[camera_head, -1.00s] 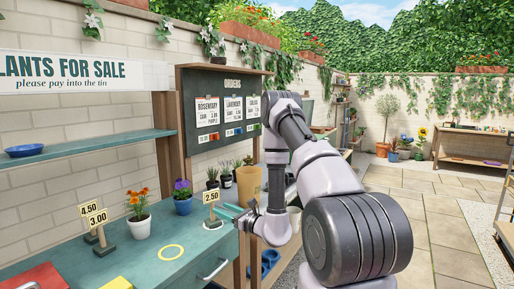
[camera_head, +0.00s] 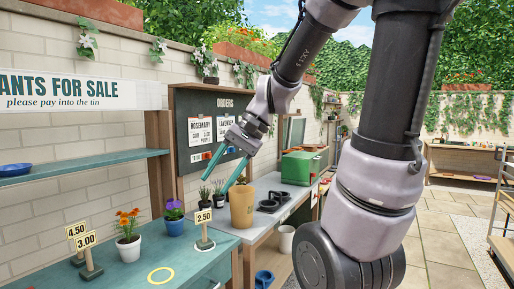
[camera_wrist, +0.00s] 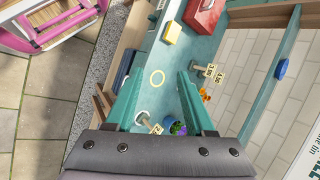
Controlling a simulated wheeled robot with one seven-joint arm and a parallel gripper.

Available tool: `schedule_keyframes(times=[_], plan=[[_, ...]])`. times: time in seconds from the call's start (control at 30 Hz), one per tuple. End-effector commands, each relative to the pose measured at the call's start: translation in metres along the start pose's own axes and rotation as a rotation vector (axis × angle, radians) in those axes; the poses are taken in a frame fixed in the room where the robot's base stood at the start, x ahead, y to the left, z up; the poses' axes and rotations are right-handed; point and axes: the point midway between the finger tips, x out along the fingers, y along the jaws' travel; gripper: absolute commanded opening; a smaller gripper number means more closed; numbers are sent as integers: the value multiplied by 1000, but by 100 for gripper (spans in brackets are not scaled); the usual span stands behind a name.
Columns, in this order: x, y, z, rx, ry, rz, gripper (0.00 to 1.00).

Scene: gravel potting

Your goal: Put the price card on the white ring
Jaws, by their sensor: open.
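The price card marked 2.50 (camera_head: 203,216) stands upright on a small stand at the right end of the teal bench. Its foot is on the white ring (camera_head: 212,248), whose rim shows around it. In the wrist view the card (camera_wrist: 155,129) and the white ring (camera_wrist: 142,115) show near the left finger, partly hidden. My gripper (camera_head: 207,184) is open and empty, raised above the card and apart from it. Its two teal fingers (camera_wrist: 160,72) are spread in the wrist view. A yellow ring (camera_head: 149,277) lies bare on the bench.
Price cards 4.50 (camera_head: 76,230) and 3.00 (camera_head: 86,240) stand at the left. An orange-flowered pot (camera_head: 130,248) and a purple-flowered blue pot (camera_head: 174,226) stand along the back. A tan pot (camera_head: 242,207) stands right of the card.

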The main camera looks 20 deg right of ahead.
Motion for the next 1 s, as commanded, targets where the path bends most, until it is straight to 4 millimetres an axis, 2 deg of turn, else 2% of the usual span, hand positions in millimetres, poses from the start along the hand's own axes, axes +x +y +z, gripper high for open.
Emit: schedule_keyframes(times=[0.03, 0.2, 0.3, 0.4, 0.53, 1.0], plan=[[-16, 6, 3, -66, 97, 30, 54], [-63, 25, 2, -226, 382, 113, 54], [-85, 30, 2, -286, 504, 137, 54], [-98, 33, 2, -321, 578, 149, 54], [-104, 34, 2, -336, 610, 155, 54], [-104, 34, 2, -335, 608, 154, 54]])
